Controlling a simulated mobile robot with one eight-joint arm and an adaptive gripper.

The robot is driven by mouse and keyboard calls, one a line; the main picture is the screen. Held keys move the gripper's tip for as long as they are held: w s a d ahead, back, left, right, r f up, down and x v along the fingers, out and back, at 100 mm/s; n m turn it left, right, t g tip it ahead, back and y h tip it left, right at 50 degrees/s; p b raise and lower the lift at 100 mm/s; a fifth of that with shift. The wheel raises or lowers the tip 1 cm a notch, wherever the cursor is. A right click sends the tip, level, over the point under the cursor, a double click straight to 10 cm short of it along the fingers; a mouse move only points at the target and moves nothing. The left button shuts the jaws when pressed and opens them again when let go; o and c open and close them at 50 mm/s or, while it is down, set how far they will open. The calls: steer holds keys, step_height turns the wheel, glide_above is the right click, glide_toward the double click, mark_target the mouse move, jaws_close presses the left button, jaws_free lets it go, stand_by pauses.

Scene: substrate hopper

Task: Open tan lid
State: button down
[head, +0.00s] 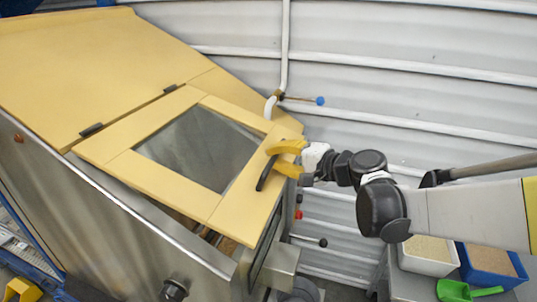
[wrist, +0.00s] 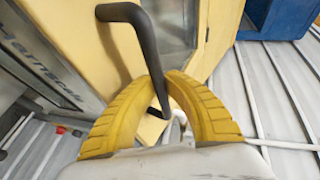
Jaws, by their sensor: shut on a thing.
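The tan lid (head: 113,172) is a framed panel with a grey window, hinged to the tan top of a steel hopper (head: 120,235). Its front-left edge stands a little above the hopper rim, with a dark gap below. A black bar handle (head: 264,176) is on the lid's right side; it also shows in the wrist view (wrist: 141,45). My gripper (head: 287,158), with yellow fingers, is at the handle's upper end in the head view. In the wrist view its fingertips (wrist: 163,84) close around the bar. The exact contact is partly hidden.
A white bin (head: 428,266) and a blue bin (head: 468,276) stand at the lower right, with a green scoop (head: 468,291) in front. Valve levers with blue (head: 320,101) and red (head: 298,214) knobs are beside the hopper. A ribbed metal wall (head: 400,60) is behind.

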steer(key=w+a+r+n+g+h+p, duration=0.1)
steer(key=a+r+g+h+p, duration=0.15)
steer(key=r+p, duration=0.95)
steer(key=a+r+n+g+h+p, duration=0.1)
steer(key=r+h+p, duration=0.2)
steer(key=r+p, duration=0.95)
steer(key=w+a+r+h+p, duration=0.1)
steer(key=w+a+r+p, duration=0.1)
steer(key=a+r, duration=0.5)
steer(key=w+a+r+h+p, duration=0.1)
steer(key=w+a+r+p, duration=0.2)
steer(key=a+r, duration=0.4)
step_height(320, 180, up, 5)
steer(key=shift+w+a+f+p, duration=0.1)
steer(key=shift+w+a+p, duration=0.15)
steer(key=shift+p, duration=0.5)
steer(key=shift+d+g, duration=0.1)
steer(key=shift+g, duration=0.15)
steer(key=c, duration=1.4)
jaws_free()
steer(key=shift+d, duration=0.1)
